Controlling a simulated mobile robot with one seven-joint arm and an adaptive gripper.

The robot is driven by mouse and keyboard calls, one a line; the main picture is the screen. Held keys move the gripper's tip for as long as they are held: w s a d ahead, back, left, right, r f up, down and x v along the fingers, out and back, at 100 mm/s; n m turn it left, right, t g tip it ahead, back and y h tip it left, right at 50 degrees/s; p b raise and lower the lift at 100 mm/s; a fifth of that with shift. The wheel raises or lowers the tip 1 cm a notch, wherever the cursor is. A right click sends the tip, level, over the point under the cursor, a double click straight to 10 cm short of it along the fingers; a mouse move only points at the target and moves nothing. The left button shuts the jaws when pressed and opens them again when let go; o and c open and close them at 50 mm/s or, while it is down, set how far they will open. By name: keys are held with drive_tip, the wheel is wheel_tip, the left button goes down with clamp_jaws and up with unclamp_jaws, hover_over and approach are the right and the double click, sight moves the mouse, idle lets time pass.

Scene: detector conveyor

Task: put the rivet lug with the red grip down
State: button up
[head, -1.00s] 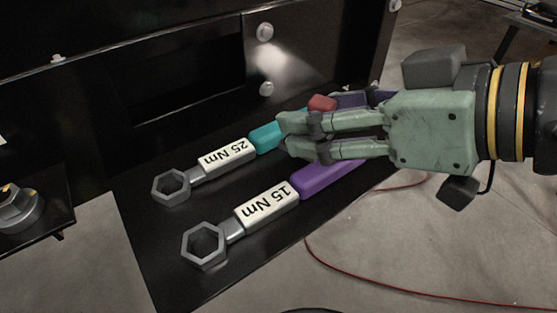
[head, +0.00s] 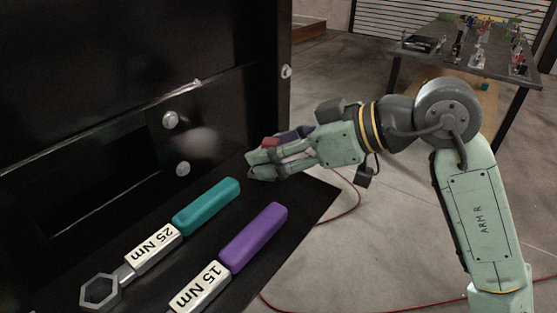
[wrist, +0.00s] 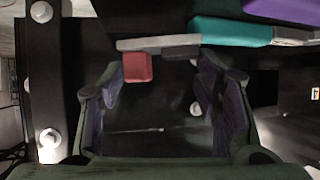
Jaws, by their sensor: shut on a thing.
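My gripper (head: 262,167) is shut on the rivet lug, whose red grip (head: 270,143) shows at the upper side of the fingers in the head view. In the wrist view the red grip (wrist: 137,67) is a small block under a pale grey bar (wrist: 158,43), near the fingertips. The fingers hide much of the lug in the head view. The gripper is over the far right end of the black shelf (head: 315,205), past the handle ends of the two wrenches. I cannot tell whether the lug touches the shelf.
A 25 Nm wrench with a teal handle (head: 207,206) and a 15 Nm wrench with a purple handle (head: 254,237) lie on the shelf. A black panel with bolts (head: 171,119) stands behind it. A red cable (head: 345,215) lies on the floor. A cluttered table (head: 465,50) stands far back.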

drive_tip(key=shift+w+d+f, duration=0.1)
drive_tip(key=shift+w+f, duration=0.1)
drive_tip(key=shift+w, duration=0.05)
drive_tip(key=shift+f+p, duration=0.6)
drive_tip(key=shift+f, duration=0.95)
drive_tip(key=shift+f+b, duration=0.3)
drive_tip(key=shift+f, duration=0.05)
drive_tip(key=o, duration=1)
drive_tip(key=shift+r, duration=0.1)
